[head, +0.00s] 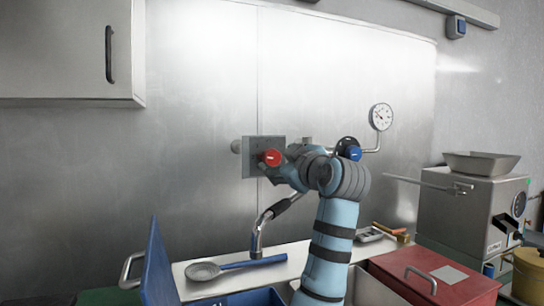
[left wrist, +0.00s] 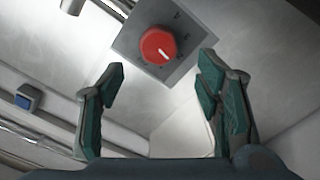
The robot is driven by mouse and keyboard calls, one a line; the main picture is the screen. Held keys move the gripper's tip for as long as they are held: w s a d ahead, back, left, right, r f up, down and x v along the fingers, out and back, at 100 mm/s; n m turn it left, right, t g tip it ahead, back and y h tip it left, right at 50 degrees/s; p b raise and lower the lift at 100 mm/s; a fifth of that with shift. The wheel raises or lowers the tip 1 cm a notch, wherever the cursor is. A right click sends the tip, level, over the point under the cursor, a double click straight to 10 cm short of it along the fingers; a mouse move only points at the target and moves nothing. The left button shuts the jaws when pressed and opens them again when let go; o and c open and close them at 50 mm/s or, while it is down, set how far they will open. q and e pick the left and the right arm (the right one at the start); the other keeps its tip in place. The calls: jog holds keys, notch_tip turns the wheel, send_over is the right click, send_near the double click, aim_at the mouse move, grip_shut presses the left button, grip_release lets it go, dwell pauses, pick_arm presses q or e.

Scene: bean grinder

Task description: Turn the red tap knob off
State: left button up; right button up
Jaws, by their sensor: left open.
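The red tap knob (head: 272,158) sits on a square grey plate (head: 255,170) fixed to the metal wall. In the left wrist view the red knob (left wrist: 158,46) shows a white pointer mark, with small marks around it on the plate (left wrist: 185,22). My left gripper (left wrist: 160,80) is open and empty, its two fingers spread to either side below the knob and apart from it. In the head view my left gripper (head: 283,165) is close to the plate, its fingers partly hidden by my arm. My right gripper is not in view.
A blue knob (head: 354,153) and a round gauge (head: 381,116) are on the right. A cabinet (head: 70,45) is upper left.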

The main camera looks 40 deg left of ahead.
aim_at(274, 158)
pick_arm(q)
jog(key=x, duration=0.6)
jog(key=shift+w+a+f+p, duration=0.1)
jog(key=shift+w+f+p, duration=0.15)
jog(key=shift+w, duration=0.3)
jog(key=shift+w+a+r, duration=0.1)
jog(key=shift+a, duration=0.35)
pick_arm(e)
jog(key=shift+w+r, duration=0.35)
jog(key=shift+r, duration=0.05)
pick_arm(q)
jog(key=c, duration=1.2)
jog(key=shift+m, duration=0.3)
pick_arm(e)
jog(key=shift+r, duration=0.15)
